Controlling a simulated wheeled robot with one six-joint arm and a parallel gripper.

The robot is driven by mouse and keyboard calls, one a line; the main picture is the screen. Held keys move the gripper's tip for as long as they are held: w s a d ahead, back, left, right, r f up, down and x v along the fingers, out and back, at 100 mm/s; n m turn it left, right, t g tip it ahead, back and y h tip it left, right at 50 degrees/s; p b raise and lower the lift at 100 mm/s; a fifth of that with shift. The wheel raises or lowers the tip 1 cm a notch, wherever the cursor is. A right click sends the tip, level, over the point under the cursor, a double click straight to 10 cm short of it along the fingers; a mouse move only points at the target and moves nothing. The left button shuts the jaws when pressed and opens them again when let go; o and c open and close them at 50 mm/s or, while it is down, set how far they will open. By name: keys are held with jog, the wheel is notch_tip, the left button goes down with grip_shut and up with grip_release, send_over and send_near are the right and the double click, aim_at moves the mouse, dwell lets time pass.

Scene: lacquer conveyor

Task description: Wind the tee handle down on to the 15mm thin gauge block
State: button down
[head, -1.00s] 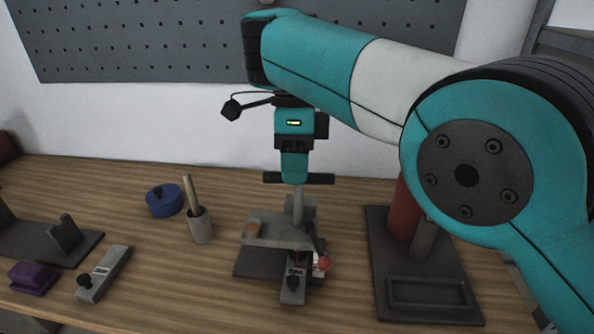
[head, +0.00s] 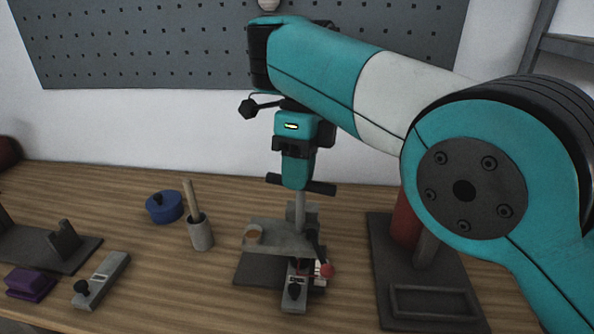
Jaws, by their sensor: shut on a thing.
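The tee handle (head: 322,188) has a dark crossbar above a pale grey upright shaft. The shaft runs down to a grey clamp fixture (head: 276,236) on a dark base. My gripper (head: 297,182) is above the fixture, pointing down, shut on the middle of the crossbar. The crossbar sticks out on both sides of it and slants, its right end lower in the picture. I cannot pick out the 15mm thin gauge block; the shaft's lower end is hidden behind the fixture parts.
A grey cup with a wooden stick (head: 201,234) and a blue round tin (head: 164,207) stand left. A dark stand (head: 432,299) is right.

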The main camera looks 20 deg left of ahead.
jog(key=c, duration=1.1)
grip_release()
jog(key=shift+o, duration=0.2)
jog(key=p+v, duration=1.3)
jog(key=v, duration=0.4)
jog(key=shift+r, duration=0.3)
jog(key=shift+w, duration=0.1)
